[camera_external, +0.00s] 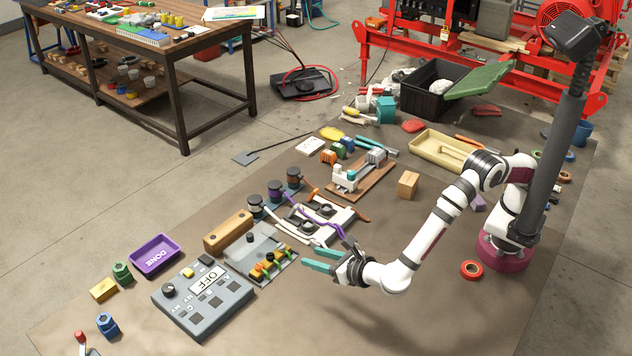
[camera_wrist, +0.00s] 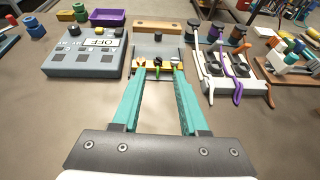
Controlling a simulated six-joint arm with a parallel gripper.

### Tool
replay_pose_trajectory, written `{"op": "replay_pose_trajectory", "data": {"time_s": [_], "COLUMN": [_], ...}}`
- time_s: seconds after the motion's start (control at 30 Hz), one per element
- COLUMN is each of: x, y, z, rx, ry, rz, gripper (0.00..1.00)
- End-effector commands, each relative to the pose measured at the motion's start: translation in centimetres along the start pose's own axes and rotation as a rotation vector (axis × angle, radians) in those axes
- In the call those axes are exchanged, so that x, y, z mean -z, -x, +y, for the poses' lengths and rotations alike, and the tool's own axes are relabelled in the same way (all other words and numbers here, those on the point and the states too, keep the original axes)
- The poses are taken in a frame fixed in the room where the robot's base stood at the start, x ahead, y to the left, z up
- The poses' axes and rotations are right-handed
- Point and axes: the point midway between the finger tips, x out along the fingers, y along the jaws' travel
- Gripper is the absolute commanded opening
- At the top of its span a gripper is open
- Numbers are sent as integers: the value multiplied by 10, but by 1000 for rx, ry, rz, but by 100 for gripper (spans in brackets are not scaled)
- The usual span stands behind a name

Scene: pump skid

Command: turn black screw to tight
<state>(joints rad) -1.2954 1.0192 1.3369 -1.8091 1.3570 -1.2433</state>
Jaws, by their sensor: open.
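A grey plate device (camera_external: 258,243) lies on the mat, left of my gripper in the external view. A black knob-like part (camera_external: 250,238) stands on it and also shows in the wrist view (camera_wrist: 158,37). Along its near edge is a yellow terminal strip (camera_wrist: 150,66) with small coloured parts, one of them dark (camera_wrist: 140,62). I cannot tell which dark part is the black screw, or how tight it is. My gripper (camera_external: 309,257), with teal fingers, is open and empty. In the wrist view its fingertips (camera_wrist: 160,74) point at the strip.
A grey switch panel reading OFF (camera_external: 203,295) and a purple DONE tray (camera_external: 155,256) lie left of the plate. A wooden block (camera_external: 228,231) lies behind it. A white fixture with cables (camera_external: 318,218) is close on its right. Bare mat lies in front.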

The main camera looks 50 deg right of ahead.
Motion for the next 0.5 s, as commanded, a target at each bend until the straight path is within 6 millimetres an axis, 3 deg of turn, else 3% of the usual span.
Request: {"op": "replay_pose_trajectory", "data": {"time_s": [0.03,0.2,0.3,0.37,0.5], "x": [-10,-5,-8,-14,-41], "y": [-15,-110,-154,-175,-197], "z": [2,16,12,2,-50], "rx": [-27,-288,-502,-656,-1054], "ry": [27,217,310,358,464], "rz": [29,213,292,317,269], "gripper": [43,43,43,43,43]}}
